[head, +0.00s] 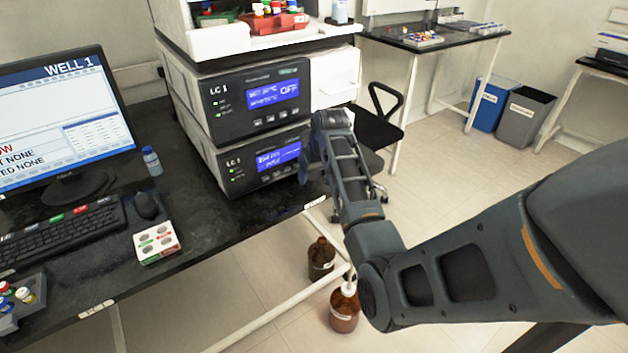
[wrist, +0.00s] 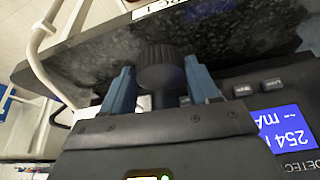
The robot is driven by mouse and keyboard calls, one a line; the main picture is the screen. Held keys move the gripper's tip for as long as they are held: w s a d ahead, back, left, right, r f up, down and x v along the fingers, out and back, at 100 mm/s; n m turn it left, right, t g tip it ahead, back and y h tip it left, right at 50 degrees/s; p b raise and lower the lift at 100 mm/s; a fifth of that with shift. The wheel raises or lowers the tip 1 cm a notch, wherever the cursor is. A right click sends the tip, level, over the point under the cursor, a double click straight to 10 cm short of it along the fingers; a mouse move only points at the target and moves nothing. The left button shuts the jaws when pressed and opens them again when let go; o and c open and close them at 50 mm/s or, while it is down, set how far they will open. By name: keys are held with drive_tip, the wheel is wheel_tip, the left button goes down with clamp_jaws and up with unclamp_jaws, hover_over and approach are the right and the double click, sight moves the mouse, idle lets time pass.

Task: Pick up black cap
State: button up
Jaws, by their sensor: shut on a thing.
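The black cap (wrist: 163,70) is a dark, ribbed round piece between the two blue-grey fingers of my gripper (wrist: 160,80) in the wrist view. My gripper is shut on it, one finger at each side. The wrist view shows the cap in front of the dark speckled bench top, close to the instrument's front. In the head view my arm reaches to the right front of the LC 1 instrument stack (head: 250,100). There the cap cannot be made out, and the fingers are hidden or too dark to tell.
The black bench (head: 205,210) holds a monitor (head: 65,120), keyboard (head: 70,228), mouse (head: 146,205), small bottle (head: 152,162) and vial rack (head: 157,242). Brown bottles (head: 321,259) stand on the floor below its edge. A black chair (head: 378,130) is behind my arm.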

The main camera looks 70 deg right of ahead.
sight(314, 176)
wheel_tip(314, 176, up, 15)
drive_tip(key=shift+r+b, duration=0.15)
drive_tip(key=shift+b, duration=0.15)
idle(0.4)
